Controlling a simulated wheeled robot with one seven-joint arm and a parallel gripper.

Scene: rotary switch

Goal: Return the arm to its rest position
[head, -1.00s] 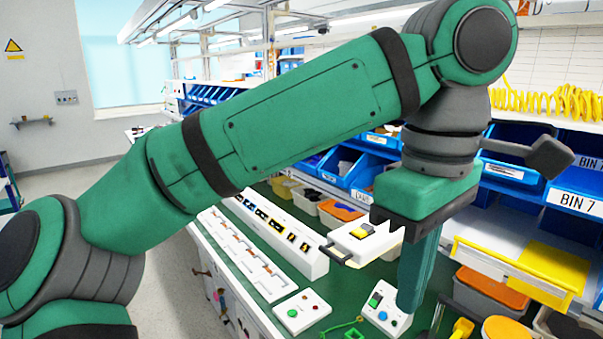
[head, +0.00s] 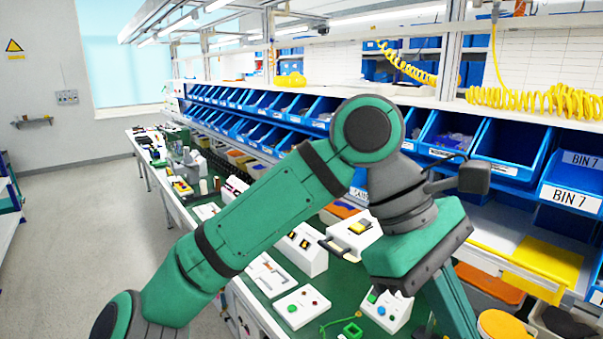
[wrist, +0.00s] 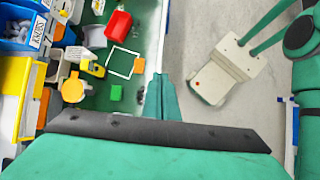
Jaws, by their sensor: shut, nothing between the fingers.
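My green arm reaches from the lower left of the head view to an elbow-like joint near the middle, then bends down to my gripper (head: 455,308). The fingers hang down at a tilt in front of the bench's near right part, and their tips are cut off or hidden there. In the wrist view my gripper (wrist: 162,98) shows its fingers together with nothing between them, over the bench edge. A white box with a yellow-and-black switch (head: 358,228) stands on the green bench, left of the gripper housing and apart from it.
White panels with buttons (head: 302,306) (head: 384,308) lie on the bench. Blue bins (head: 505,147) and a yellow-edged shelf (head: 515,270) stand behind and right. In the wrist view a red bin (wrist: 118,25) and a green block (wrist: 116,93) lie left of the fingers. Floor (head: 75,215) is open at left.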

